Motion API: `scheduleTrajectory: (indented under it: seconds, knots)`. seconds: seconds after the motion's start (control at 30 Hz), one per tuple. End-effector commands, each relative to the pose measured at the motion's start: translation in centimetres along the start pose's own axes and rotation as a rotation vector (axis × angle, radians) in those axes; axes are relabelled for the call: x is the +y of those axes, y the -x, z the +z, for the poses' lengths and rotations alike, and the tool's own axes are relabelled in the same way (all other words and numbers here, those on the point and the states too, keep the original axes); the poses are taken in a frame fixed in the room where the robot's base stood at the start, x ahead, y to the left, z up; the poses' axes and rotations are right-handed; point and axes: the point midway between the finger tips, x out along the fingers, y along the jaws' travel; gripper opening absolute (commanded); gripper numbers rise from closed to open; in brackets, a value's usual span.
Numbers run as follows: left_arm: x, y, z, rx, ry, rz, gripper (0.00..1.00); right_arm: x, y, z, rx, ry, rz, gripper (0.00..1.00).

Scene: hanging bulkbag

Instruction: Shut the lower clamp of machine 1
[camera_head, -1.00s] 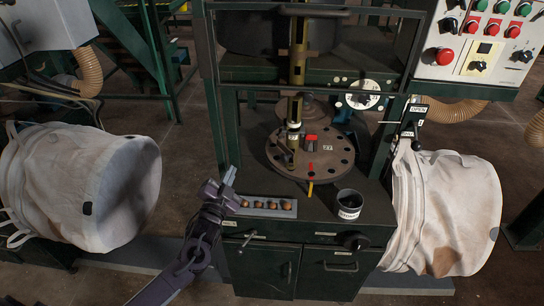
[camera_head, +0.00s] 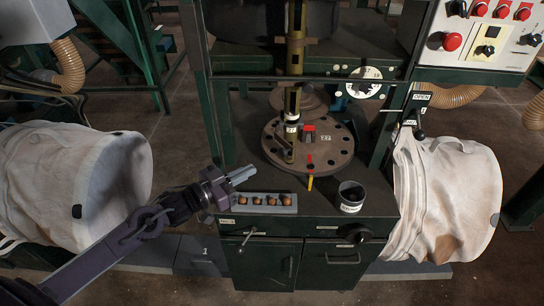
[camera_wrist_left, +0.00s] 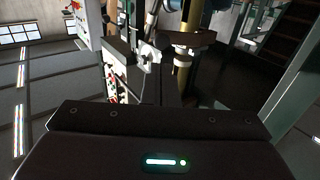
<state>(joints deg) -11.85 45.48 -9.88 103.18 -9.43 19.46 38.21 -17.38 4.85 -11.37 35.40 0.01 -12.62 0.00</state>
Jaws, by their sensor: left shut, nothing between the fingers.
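My left gripper (camera_head: 243,175) is shut and empty, its fingers pointing right above the left front part of the green bench cabinet. In the left wrist view the closed fingers (camera_wrist_left: 158,75) point ahead with nothing between them. A plate marked 1 (camera_head: 205,250) stands low at the left of the cabinet. A black lever (camera_head: 417,134) beside an OPEN label (camera_head: 421,96) is on the frame at the right, well apart from my gripper. I cannot tell which part is the lower clamp of machine 1. My right gripper is not in view.
A round indexed plate (camera_head: 308,160), a tray with several brown pieces (camera_head: 268,208) and a dark cup (camera_head: 351,194) are on the cabinet. A control panel (camera_head: 488,37) is at upper right.

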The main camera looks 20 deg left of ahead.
Motion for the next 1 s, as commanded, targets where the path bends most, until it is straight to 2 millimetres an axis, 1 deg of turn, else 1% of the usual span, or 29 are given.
scheduleTrajectory:
  seconds: [0.03,0.3,0.4,0.5,0.67,1.0]
  knots:
    - [-0.1,-1.0,-0.3,0.005,-0.001,-0.002,0.00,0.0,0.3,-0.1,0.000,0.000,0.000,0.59]
    - [-0.1,-5.7,-0.3,0.003,0.000,-0.001,0.00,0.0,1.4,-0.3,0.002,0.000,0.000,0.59]
    - [0.0,-7.0,-0.3,0.002,0.000,-0.001,0.00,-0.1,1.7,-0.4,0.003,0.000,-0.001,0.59]
    - [-0.1,-8.0,-0.1,0.001,-0.001,-0.002,0.00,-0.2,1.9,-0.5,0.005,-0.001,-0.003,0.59]
    - [0.0,-8.6,0.0,-0.001,-0.001,-0.001,0.00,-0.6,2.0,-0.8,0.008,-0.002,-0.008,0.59]
    - [0.0,-8.6,0.1,-0.001,-0.001,-0.002,0.00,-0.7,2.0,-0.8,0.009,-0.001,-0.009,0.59]
